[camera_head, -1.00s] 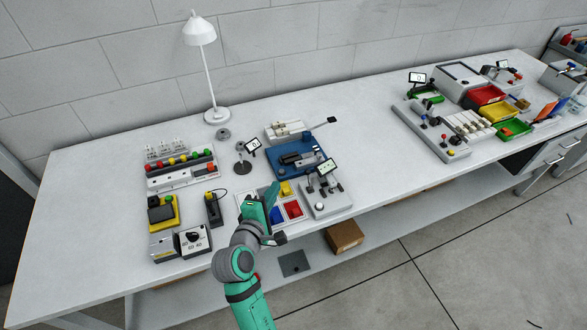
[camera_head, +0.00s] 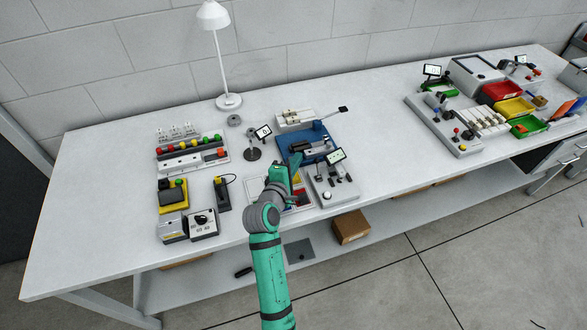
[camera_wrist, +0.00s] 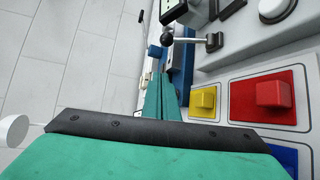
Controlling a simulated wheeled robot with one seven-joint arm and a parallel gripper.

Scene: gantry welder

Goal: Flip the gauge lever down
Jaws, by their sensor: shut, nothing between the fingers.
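My gripper (camera_head: 295,165) is shut and empty, held over the back of the coloured-block tray. I cannot tell which of the small levers on the unit is the gauge lever.
The tray holds a yellow block (camera_wrist: 203,100) and a red block (camera_wrist: 273,92) beside my fingers. A blue device (camera_head: 290,143) stands behind. A round stand with a small display (camera_head: 263,131) is at the left. The bench (camera_head: 370,140) is clear right of the gauge unit.

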